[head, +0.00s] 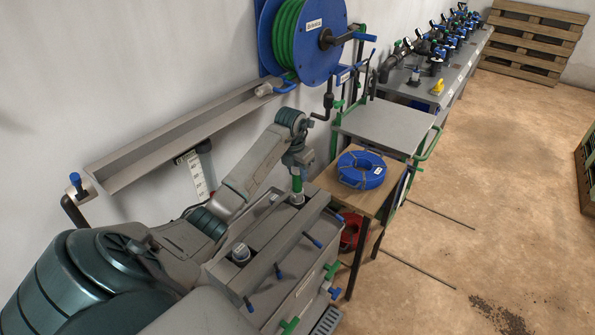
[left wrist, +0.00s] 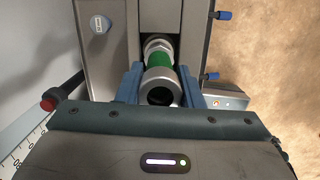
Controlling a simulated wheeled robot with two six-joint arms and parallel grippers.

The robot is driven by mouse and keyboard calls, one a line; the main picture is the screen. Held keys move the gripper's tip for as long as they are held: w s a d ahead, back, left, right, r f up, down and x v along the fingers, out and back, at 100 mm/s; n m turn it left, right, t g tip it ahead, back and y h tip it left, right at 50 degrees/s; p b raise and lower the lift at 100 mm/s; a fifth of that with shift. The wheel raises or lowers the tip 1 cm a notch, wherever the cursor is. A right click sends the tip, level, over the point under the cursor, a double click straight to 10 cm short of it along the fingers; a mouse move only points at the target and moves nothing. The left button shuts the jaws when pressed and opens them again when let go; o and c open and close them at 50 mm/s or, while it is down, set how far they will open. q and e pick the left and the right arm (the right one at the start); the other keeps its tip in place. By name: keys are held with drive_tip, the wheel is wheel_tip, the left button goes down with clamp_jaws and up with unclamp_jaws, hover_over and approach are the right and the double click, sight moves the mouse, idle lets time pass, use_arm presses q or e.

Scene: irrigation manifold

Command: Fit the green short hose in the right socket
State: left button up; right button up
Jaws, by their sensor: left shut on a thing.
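The green short hose (head: 297,184) stands roughly upright at the far end of the grey manifold bench (head: 285,245). My left gripper (head: 297,166) is above the bench and shut on the hose near its top. In the left wrist view the hose (left wrist: 159,60) lies between the blue fingers of my left gripper (left wrist: 160,84), its open metal end towards the camera. Its far metal end (left wrist: 158,44) meets the slot between the grey rails. The right socket is hidden under the hose, and I cannot tell how deep the hose sits. My right gripper is not in view.
A round grey fitting (head: 241,252) sits nearer on the bench. Blue-tipped handles (head: 279,272) stick out from its right side. Behind are a wooden table with a blue hose coil (head: 362,170) and a blue reel (head: 303,40). A grey trough (head: 175,150) runs along the wall. Floor at right is mostly clear.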

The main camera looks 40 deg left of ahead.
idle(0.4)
use_arm(q)
drive_tip(key=shift+f+b, duration=0.6)
drive_tip(key=shift+f, duration=0.2)
idle(0.4)
drive_tip(key=o, duration=1)
drive_tip(key=shift+c, duration=0.2)
drive_tip(key=shift+o, duration=0.5)
drive_tip(key=shift+o, duration=0.4)
drive_tip(key=shift+o, duration=1.1)
drive_tip(key=shift+r, duration=0.15)
